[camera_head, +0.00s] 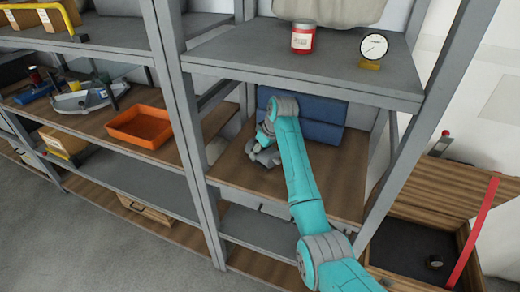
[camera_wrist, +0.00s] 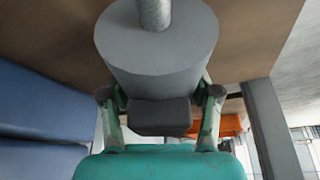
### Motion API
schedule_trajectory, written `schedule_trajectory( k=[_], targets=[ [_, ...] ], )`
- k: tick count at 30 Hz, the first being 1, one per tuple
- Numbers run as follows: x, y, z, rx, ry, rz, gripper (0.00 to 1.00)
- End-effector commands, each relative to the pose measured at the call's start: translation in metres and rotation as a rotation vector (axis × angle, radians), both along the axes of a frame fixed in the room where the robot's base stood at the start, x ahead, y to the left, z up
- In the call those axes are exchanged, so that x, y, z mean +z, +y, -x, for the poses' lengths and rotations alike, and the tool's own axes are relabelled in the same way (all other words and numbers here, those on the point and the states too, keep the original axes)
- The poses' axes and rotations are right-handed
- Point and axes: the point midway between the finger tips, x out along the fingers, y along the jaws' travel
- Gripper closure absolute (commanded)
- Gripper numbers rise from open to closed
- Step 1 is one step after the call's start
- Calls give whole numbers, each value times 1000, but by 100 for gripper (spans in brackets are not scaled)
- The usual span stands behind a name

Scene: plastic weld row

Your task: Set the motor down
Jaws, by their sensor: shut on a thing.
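The motor (camera_wrist: 155,50) is a grey cylinder with a lighter metal shaft and a dark block on its side. It fills the upper middle of the wrist view. My gripper (camera_wrist: 160,98) has one green finger on each side of the motor and is shut on it. In the head view my gripper (camera_head: 262,150) is inside the middle bay, over the brown wooden shelf (camera_head: 330,197). The motor is small and partly hidden by my arm there. I cannot tell whether it touches the shelf.
Blue boxes (camera_head: 318,120) stand behind my gripper. An upper grey shelf (camera_head: 330,72) holds a red can (camera_head: 303,38) and a dial gauge (camera_head: 373,48). A rack post (camera_head: 180,120) stands left, beyond it an orange tray (camera_head: 140,126). Bare shelf shows right of my arm.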

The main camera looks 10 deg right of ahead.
Motion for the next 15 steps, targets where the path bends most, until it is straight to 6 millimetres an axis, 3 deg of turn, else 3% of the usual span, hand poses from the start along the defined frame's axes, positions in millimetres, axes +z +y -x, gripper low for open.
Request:
schedule_trajectory(
  k=[3, 4, 6, 15],
  targets=[
    [1, 0, -1, 0, -5, -1, 100],
    [-2, 0, 0, 0, 0, 0, 33],
    [-2, 0, 0, 0, 0, 0, 16],
    [-2, 0, 0, 0, 0, 0, 13]
  ],
)
